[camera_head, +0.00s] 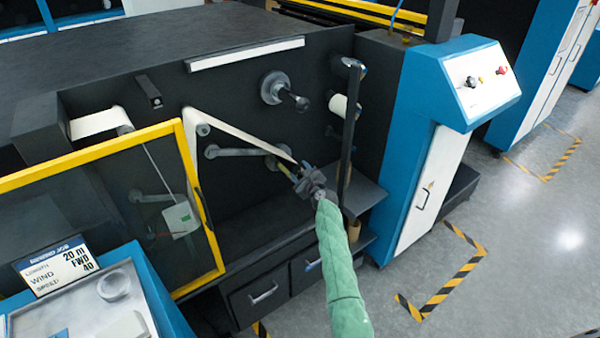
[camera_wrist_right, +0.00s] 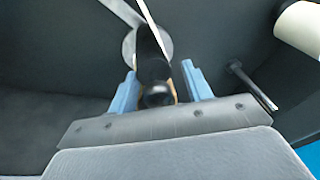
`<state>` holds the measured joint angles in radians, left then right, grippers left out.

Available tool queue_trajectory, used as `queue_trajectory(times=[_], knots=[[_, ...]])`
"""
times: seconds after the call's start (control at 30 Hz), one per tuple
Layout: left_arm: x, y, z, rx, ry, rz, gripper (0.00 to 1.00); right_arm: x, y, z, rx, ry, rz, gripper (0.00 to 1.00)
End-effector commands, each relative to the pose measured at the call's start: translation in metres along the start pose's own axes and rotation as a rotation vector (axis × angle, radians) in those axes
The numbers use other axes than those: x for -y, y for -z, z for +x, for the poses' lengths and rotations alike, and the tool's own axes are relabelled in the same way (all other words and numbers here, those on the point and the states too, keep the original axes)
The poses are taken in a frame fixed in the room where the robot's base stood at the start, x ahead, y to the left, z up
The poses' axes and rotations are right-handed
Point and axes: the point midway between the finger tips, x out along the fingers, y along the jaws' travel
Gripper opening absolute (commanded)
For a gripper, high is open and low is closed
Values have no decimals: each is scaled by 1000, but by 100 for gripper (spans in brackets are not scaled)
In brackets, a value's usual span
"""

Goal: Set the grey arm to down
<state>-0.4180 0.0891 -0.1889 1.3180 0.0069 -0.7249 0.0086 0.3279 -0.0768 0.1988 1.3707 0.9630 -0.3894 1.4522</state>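The grey arm (camera_head: 238,152) lies close to level on the dark machine face in the head view. Its right end is hidden near my right gripper (camera_head: 296,174). A pale web strip (camera_head: 240,133) slants down to that end. In the right wrist view, a black knob (camera_wrist_right: 155,72) points toward the camera in front of a grey disc (camera_wrist_right: 129,48). The blue fingers of my right gripper (camera_wrist_right: 160,84) stand on either side of the knob, with gaps showing, so it looks open around it. My left gripper is not in view.
A yellow-framed door (camera_head: 205,230) stands at the left. A grey hub with a black handle (camera_head: 275,88) is above the arm. A dark post (camera_head: 348,130) and white roller (camera_head: 338,104) are to the right. Drawers (camera_head: 262,295) are below.

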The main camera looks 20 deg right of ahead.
Motion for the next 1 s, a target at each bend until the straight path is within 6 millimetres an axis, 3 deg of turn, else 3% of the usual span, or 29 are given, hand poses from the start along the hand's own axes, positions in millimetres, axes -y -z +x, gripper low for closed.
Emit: queue_trajectory(times=[0.17, 0.3, 0.5, 1.0], knots=[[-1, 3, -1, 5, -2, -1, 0, -1, 3, -23, -2, 1, 0, 48], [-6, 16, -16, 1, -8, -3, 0, -2, 3, -45, -2, 1, 0, 48], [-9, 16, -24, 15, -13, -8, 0, 0, 3, -68, -2, 1, 0, 48], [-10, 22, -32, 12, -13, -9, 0, 0, 2, -75, -2, 0, 0, 48]])
